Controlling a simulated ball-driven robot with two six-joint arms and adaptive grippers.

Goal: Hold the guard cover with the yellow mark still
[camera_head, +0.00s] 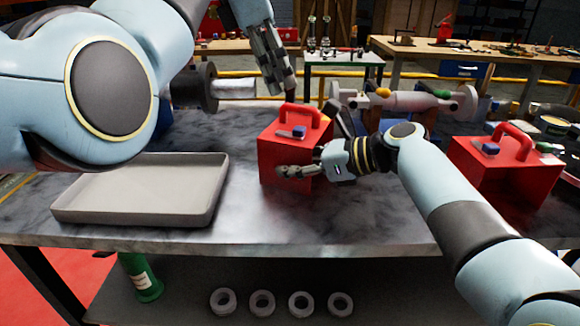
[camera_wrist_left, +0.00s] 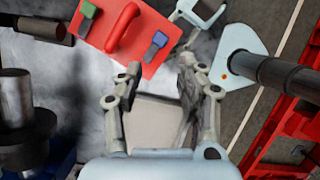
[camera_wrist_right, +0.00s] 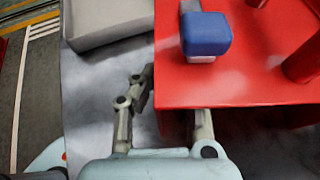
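A red guard cover (camera_head: 285,158) with a loop handle stands on the bench in the middle. A blue block shows on it in the right wrist view (camera_wrist_right: 206,36); the left wrist view shows blue and green blocks on a red cover (camera_wrist_left: 128,42). A second red cover (camera_head: 505,172) stands to the right, with a blue block on top. I cannot make out a yellow mark on either. My left gripper (camera_head: 278,85) is open and empty above the middle cover. My right gripper (camera_head: 312,165) is at that cover's front right; one finger is partly hidden, so its grip is unclear.
A grey tray (camera_head: 75,213) lies on the bench to the left. Behind the middle cover is a pump shaft (camera_head: 420,101) with yellow and green parts. A lower shelf holds several rings (camera_head: 262,303) and a green bottle (camera_head: 147,285).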

